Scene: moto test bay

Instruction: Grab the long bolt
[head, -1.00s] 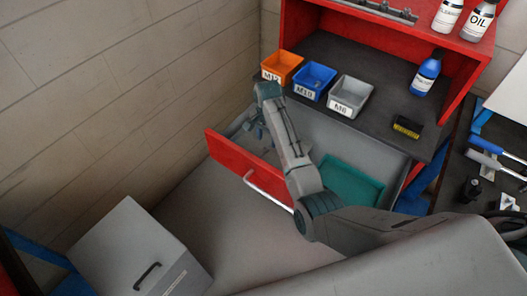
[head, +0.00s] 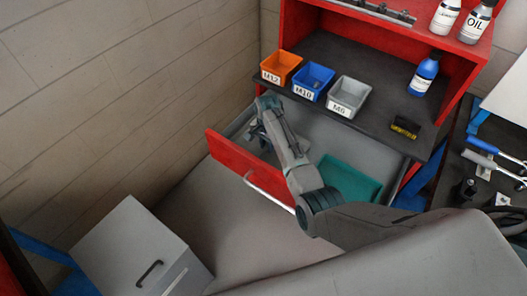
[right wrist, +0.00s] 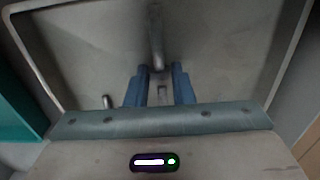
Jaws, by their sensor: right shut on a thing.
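The long bolt (right wrist: 156,38) is a grey metal rod in the right wrist view. It runs up the picture from between the blue fingers of my right gripper (right wrist: 160,85), which is shut on it. In the head view my right gripper (head: 260,138) reaches down into the left part of the open red drawer (head: 238,160). The bolt cannot be made out there, as the arm and gripper cover that area. My left gripper is not in view.
A shorter metal piece (right wrist: 107,101) lies in the grey tray (right wrist: 85,50). A teal tray (head: 350,184) sits at right in the drawer. Above stand orange (head: 281,66), blue (head: 313,80) and grey (head: 348,96) bins on the dark shelf.

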